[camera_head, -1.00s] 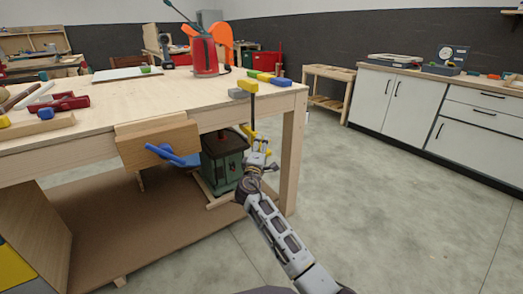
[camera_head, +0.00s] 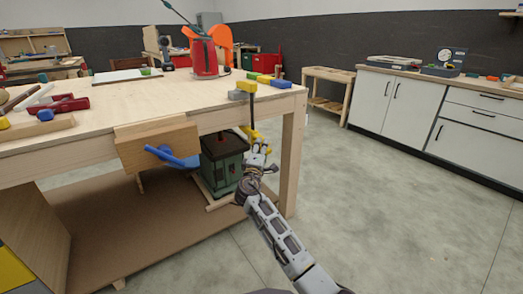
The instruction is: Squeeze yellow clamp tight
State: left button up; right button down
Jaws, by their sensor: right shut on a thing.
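The yellow clamp (camera_head: 247,86) sits at the right front edge of the wooden workbench (camera_head: 110,98). Its upper jaw rests over the table top, and its dark bar runs down past the edge to yellow lower parts below the top. My right gripper (camera_head: 259,152) is below the table edge, shut on the lower part of the clamp. The fingertips are small and overlap the yellow parts, so the exact contact is hard to see. My left gripper is not in view.
A wooden vise with a blue handle (camera_head: 172,157) juts from the bench front. A green machine (camera_head: 223,160) stands under the bench, close left of my right gripper. A red container (camera_head: 204,58) and small coloured clamps stand on top. The floor at right is clear.

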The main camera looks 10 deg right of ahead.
jog(key=shift+s+a, duration=0.2)
jog(key=shift+s, duration=0.2)
dwell(0.5)
jog(key=shift+s+a, duration=0.1)
jog(key=shift+s, duration=0.15)
jog(key=c, duration=0.8)
grip_release()
jog(key=shift+r, duration=0.1)
jog(key=shift+o, duration=0.2)
jog(key=shift+r, duration=0.1)
jog(key=shift+r+p, duration=0.45)
jog(key=shift+w+f, duration=0.15)
jog(key=shift+w, duration=0.1)
jog(key=shift+w+d+b, duration=0.25)
jog(key=shift+w+b, duration=0.1)
jog(key=shift+b, duration=0.1)
